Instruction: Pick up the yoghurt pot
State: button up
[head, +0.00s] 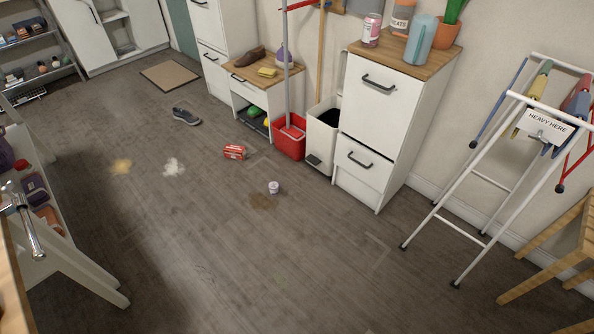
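A small white pot with a pinkish-purple marking, which looks like the yoghurt pot (274,187), stands on the dark wood floor near the middle of the head view. It appears upright, though it is small in the picture. It is at the upper edge of a brown stain (262,201). Nothing is touching it that I can see. My gripper is not in view.
A red box (234,152) lies on the floor beyond the pot. A red bucket (290,142), a white bin (321,140) and a white cabinet (376,130) line the wall. A folding rack (490,180) stands right. Open floor lies in front.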

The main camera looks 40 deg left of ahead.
aim_at(273, 187)
jog(key=i, duration=0.8)
jog(key=u, duration=1.65)
jog(key=i, duration=2.15)
jog(key=u, duration=0.75)
